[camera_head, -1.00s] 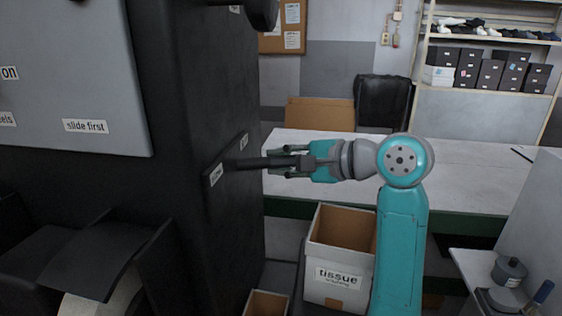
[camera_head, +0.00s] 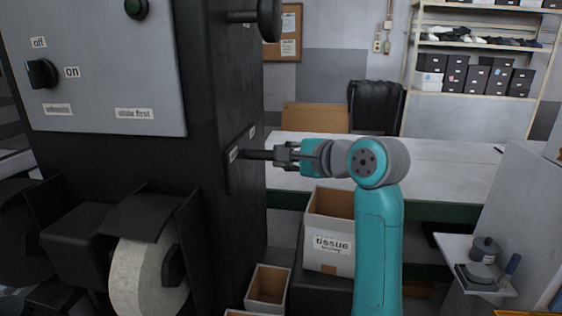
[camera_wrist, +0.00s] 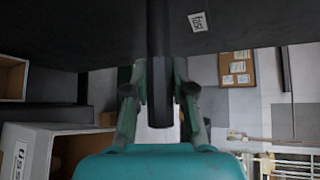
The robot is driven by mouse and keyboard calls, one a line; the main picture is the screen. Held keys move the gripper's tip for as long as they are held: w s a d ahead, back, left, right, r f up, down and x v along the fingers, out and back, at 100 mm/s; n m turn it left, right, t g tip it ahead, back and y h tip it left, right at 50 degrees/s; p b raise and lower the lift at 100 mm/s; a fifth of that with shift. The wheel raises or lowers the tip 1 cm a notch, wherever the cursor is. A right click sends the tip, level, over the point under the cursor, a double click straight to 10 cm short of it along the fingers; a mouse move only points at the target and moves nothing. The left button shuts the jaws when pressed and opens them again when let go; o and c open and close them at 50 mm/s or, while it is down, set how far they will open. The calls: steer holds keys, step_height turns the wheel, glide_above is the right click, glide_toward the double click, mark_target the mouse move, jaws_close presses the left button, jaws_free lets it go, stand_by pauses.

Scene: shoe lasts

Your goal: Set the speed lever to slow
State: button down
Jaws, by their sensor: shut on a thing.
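The speed lever (camera_head: 258,155) is a dark bar sticking out from a narrow plate on the side of the black machine. One small label (camera_head: 234,155) sits at the plate's near end by the lever's base, and another label (camera_head: 252,131) sits farther up and back. Their words are too small to read in the head view. My gripper (camera_head: 280,154) is shut on the lever's outer end. In the wrist view the lever (camera_wrist: 159,45) runs between the fingers of my gripper (camera_wrist: 160,92), and an upside-down label (camera_wrist: 198,21) lies beside it, perhaps "fast".
The machine's grey panel (camera_head: 100,90) carries an on/off knob (camera_head: 42,74); a grinding wheel (camera_head: 140,270) is below. A white table (camera_head: 440,170) is behind; a small shelf (camera_head: 470,255) is at right.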

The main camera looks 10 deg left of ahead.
steer(key=s+a+m+t+h, duration=0.1)
steer(key=s+m+t+h, duration=0.2)
steer(key=s, duration=0.3)
steer(key=shift+m+h, duration=0.8)
steer(key=shift+h, duration=0.1)
steer(key=shift+a+f+t, duration=0.1)
steer(key=shift+a+t, duration=0.05)
steer(key=shift+t, duration=0.15)
steer(key=c, duration=1)
jaws_free()
steer(key=shift+o, duration=0.2)
steer(key=shift+s, duration=0.1)
steer(key=v, duration=1.2)
